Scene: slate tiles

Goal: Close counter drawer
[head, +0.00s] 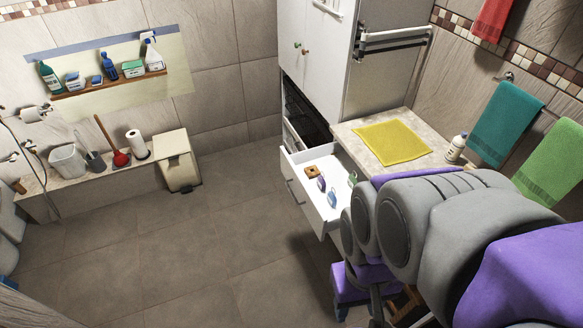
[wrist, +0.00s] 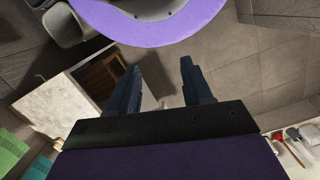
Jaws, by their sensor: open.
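The counter drawer (head: 297,196) is white and stands pulled out from under the counter (head: 352,158) in the head view. Its front has grey handles, and several small items lie inside. Its right part is hidden behind my grey and purple arm. My gripper (wrist: 160,78) shows in the wrist view with its two dark fingers apart and nothing between them. The pale counter top (wrist: 55,108) is left of the fingers in the wrist view; I cannot identify the drawer there.
A yellow cloth (head: 391,143) and a white bottle (head: 456,147) are on the counter. A tall white cabinet (head: 325,60) stands behind it. The tiled floor (head: 190,250) left of the drawer is clear.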

